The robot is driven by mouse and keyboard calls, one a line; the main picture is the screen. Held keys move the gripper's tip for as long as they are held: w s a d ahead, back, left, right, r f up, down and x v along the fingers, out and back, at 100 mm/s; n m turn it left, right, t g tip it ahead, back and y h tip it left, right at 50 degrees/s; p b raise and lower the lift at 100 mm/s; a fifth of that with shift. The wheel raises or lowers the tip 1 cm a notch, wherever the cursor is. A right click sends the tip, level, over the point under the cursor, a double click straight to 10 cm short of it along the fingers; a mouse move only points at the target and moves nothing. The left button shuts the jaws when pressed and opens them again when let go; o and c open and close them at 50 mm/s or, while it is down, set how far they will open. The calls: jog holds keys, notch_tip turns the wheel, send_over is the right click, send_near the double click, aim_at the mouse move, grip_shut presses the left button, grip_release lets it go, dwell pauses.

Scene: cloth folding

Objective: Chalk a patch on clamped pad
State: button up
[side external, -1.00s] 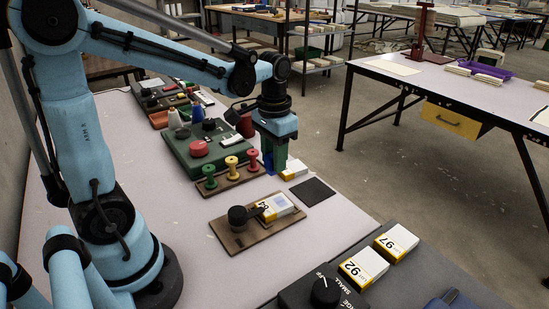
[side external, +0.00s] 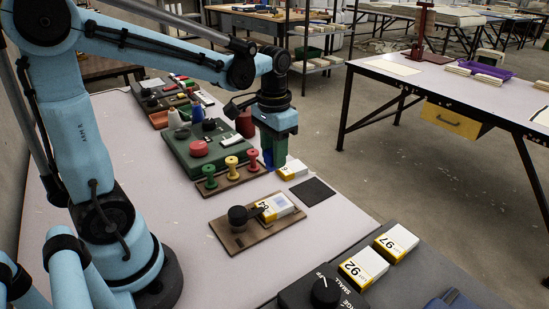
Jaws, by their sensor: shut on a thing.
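The clamped pad (side external: 278,208) is a white block with a yellow edge and a dark number. It lies on a wooden board (side external: 246,239) under a black clamp with a round knob (side external: 238,216). A pale bluish square shows on its top. My gripper (side external: 273,161) points down beyond the pad, near the far table edge, apart from the pad. It is shut on a blue piece (side external: 267,158), which looks like the chalk. The fingers hide part of this piece.
A similar white block (side external: 292,169) lies right of my gripper, near a dark square mat (side external: 313,191). A spool rack (side external: 232,175) stands to the left. Two numbered blocks (side external: 397,242) (side external: 363,267) lie on a grey surface at front right. Pale table is clear at front left.

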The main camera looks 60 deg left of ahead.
jog(key=shift+f, duration=0.1)
jog(key=shift+f, duration=3.3)
jog(key=shift+d+f, duration=0.45)
jog(key=shift+f, duration=0.1)
jog(key=shift+c, duration=0.4)
jog(key=shift+d+f, duration=0.1)
jog(key=shift+d, duration=0.3)
jog(key=shift+s+d, duration=0.15)
jog(key=shift+d, duration=1.95)
jog(key=a, duration=0.5)
jog(key=shift+w+a, duration=0.2)
jog(key=shift+a, duration=0.3)
jog(key=shift+r, duration=4.05)
